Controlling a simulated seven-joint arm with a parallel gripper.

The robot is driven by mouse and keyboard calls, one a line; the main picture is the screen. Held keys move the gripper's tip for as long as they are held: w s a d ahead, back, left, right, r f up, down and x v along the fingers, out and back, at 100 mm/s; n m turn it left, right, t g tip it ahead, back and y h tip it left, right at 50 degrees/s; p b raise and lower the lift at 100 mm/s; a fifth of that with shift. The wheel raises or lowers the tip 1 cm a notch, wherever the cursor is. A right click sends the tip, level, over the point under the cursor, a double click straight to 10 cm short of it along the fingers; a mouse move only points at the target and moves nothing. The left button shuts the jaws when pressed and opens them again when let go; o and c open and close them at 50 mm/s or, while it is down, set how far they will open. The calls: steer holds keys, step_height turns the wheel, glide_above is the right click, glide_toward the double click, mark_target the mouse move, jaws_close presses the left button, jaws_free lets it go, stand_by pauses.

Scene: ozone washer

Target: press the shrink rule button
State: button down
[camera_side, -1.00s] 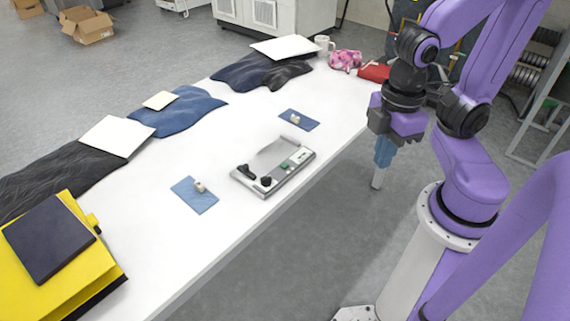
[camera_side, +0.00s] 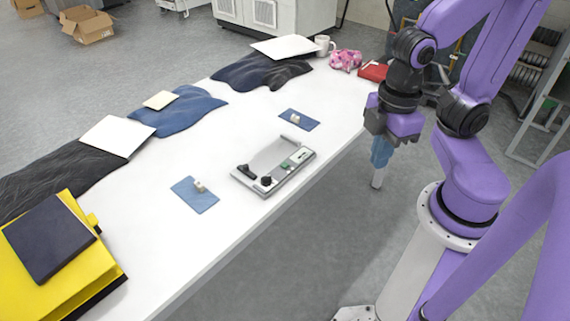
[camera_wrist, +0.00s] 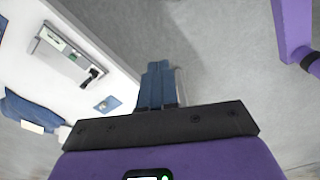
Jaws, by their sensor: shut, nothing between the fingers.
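A silver control panel (camera_side: 262,168) lies on the white table near its front edge. It has black knobs (camera_side: 265,181) at its near end, a small green button (camera_side: 285,166) and a pale label area (camera_side: 301,156). No lettering is readable, so I cannot tell which control is the shrink rule button. The panel also shows at the upper left of the wrist view (camera_wrist: 75,62). My gripper (camera_side: 379,164) is beyond the table's right edge, apart from the panel, pointing down. Its blue fingers (camera_wrist: 158,66) are shut together and empty in the wrist view.
Two blue pads (camera_side: 195,196) (camera_side: 306,124) with small pale pieces lie on either side of the panel. Dark and blue cloths, white boards and a yellow folder (camera_side: 90,268) line the table's far and left sides. A mug (camera_side: 323,45) and red box (camera_side: 374,71) stand at the back.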

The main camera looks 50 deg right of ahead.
steer(key=w+a+f+t+y, duration=0.1)
steer(key=w+a+f, duration=0.25)
steer(key=w, duration=0.45)
steer(key=m+t, duration=0.1)
steer(key=t, duration=0.7)
glide_above(287, 166)
step_height(287, 166, down, 12)
steer(key=shift+d+r+y, duration=0.15)
steer(key=shift+y, duration=0.15)
steer(key=shift+f, duration=4.4)
steer(key=shift+f, duration=0.4)
